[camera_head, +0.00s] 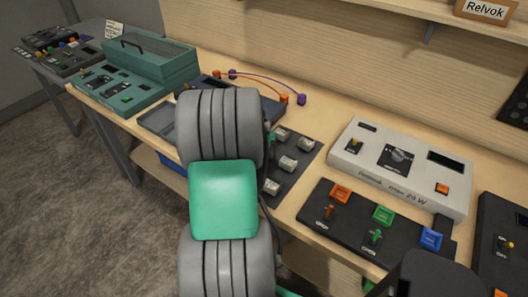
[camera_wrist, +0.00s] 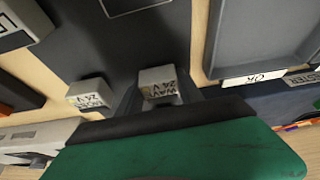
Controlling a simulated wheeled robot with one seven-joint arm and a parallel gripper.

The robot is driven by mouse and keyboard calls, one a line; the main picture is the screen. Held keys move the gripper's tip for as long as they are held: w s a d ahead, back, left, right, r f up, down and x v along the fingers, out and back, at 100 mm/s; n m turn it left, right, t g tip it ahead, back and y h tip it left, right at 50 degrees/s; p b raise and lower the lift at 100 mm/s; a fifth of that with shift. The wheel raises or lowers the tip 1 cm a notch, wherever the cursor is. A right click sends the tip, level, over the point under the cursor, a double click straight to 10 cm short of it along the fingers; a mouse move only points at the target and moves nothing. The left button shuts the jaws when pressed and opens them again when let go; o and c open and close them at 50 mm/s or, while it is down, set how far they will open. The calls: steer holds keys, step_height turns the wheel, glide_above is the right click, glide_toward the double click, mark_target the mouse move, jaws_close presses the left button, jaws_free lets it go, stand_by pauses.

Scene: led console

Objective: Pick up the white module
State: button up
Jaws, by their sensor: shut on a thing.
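A white module (camera_wrist: 158,83) with a printed label, partly reading "24 V", is at the centre of the wrist view. My gripper (camera_wrist: 161,98) is shut on it, with dark fingers at its sides. I cannot tell whether it is clear of the panel. A similar white module (camera_wrist: 88,94) stands to its left, apart from the fingers. In the head view several white modules (camera_head: 287,163) sit on a dark panel (camera_head: 312,157); my arm hides the gripper and part of this panel.
A grey tray (camera_wrist: 260,45) with an "OK" label is to the right in the wrist view. In the head view, a white console (camera_head: 365,180) and a black button panel (camera_head: 350,236) stand to the right. A teal box (camera_head: 150,60) is at the left.

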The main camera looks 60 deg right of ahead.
steer(key=shift+c, duration=1.1)
steer(key=shift+r, duration=0.15)
